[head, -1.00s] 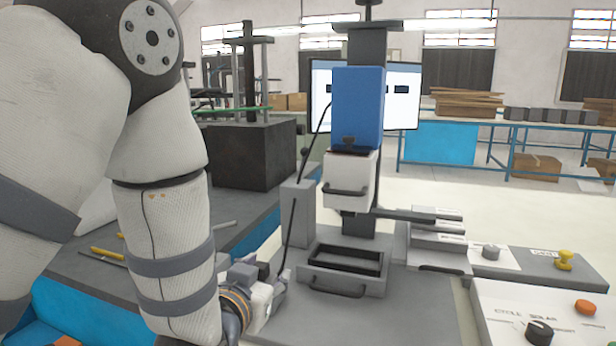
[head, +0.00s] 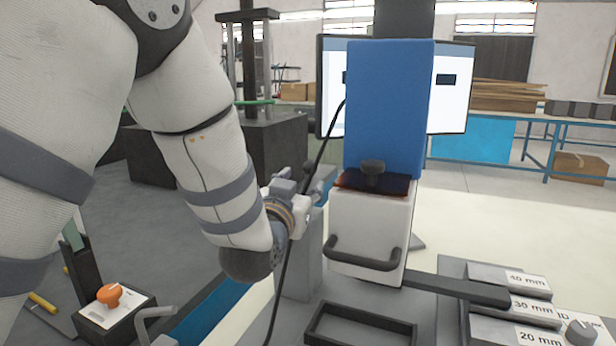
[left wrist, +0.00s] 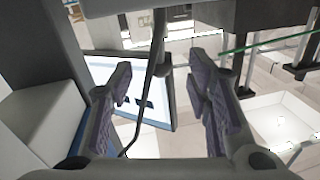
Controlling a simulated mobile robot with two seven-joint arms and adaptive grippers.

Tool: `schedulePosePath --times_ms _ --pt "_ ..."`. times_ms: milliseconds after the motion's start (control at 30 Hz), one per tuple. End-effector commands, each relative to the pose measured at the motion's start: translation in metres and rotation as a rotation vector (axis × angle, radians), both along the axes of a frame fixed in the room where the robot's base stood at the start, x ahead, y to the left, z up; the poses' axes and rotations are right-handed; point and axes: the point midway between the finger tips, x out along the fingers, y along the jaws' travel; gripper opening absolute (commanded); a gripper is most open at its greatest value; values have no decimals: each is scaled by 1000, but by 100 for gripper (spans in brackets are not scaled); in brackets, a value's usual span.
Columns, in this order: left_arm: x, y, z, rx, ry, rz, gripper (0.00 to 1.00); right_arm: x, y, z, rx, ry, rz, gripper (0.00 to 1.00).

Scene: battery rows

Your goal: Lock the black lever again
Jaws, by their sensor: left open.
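A blue and white press head (head: 390,110) stands in the middle of the head view. A black knob-ended lever (head: 372,168) sticks out of its front, above a dark band. A black bar handle (head: 365,255) is fixed lower on the white part. I cannot tell which of these the task means. My left gripper (head: 303,188) is just left of the press head, apart from the lever, its fingers partly hidden. In the left wrist view my left gripper (left wrist: 168,95) is open, with a black cable (left wrist: 157,50) crossing between its fingers in the picture. My right gripper is not in view.
A black-rimmed tray (head: 360,326) lies below the press head. A black bar (head: 455,288) extends right towards grey blocks marked in millimetres. A monitor (head: 455,95) stands behind. An orange knob (head: 109,295) is at the lower left. The cable hangs close to my left gripper.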

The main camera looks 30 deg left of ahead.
Motion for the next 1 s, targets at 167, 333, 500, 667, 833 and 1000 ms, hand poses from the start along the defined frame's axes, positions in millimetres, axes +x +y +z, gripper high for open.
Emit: schedulePosePath --times_ms 167,333,500,667,833,1000 --pt "36 8 0 -2 -1 2 45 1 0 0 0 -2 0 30" --pt "50 11 0 0 1 1 45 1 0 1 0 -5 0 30" --pt "51 11 0 0 2 0 45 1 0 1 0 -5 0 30" --pt "51 11 0 0 2 0 25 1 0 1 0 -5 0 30" --pt "51 11 0 0 1 0 0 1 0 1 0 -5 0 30" --pt "52 10 -1 0 0 -1 0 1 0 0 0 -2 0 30"
